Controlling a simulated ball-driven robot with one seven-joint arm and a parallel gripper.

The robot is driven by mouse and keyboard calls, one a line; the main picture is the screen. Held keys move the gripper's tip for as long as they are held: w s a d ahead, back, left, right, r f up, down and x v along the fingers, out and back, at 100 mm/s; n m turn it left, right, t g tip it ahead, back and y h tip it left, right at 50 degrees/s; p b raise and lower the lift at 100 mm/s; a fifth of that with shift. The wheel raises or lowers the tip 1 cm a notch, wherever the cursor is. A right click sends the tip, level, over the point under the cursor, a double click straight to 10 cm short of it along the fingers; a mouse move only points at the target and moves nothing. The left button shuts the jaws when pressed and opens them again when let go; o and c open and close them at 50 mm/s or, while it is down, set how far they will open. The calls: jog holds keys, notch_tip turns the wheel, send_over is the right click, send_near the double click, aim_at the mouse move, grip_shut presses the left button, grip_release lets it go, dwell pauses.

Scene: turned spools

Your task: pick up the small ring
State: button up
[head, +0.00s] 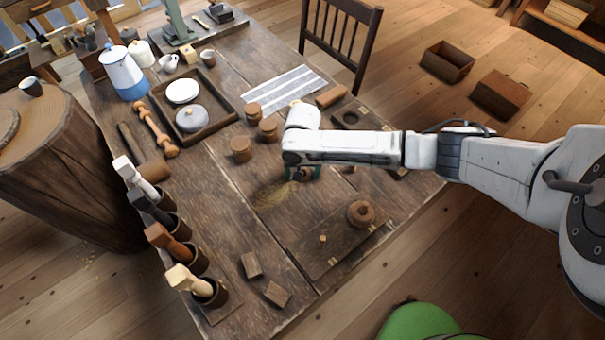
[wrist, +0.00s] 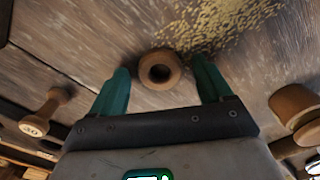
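A small brown wooden ring (wrist: 158,71) with a dark round hole lies on the table in the wrist view, between the two green fingers of my gripper (wrist: 162,75). The fingers stand apart with a gap on both sides of the ring, so my gripper is open and empty. In the head view my gripper (head: 303,171) is low over the middle of the table, and the ring (head: 301,175) is partly hidden between the fingers. How far the fingertips reach down beside it I cannot tell.
Sawdust (head: 272,193) lies just left of the gripper. A larger round piece with a hole (head: 361,213) sits on a board to the front right. Several spools, one being this one (head: 240,149), stand behind left. A tray (head: 227,118) and a striped cloth (head: 284,91) lie farther back.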

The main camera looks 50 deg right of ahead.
jog(key=c, duration=1)
jog(key=shift+c, duration=0.2)
jog(key=shift+r, duration=0.1)
jog(key=shift+r, duration=0.4)
notch_tip(320, 180, up, 2)
jog(key=shift+r, duration=0.15)
jog(key=s+r, duration=0.9)
jog(key=s, duration=0.5)
jog(key=shift+r, duration=0.4)
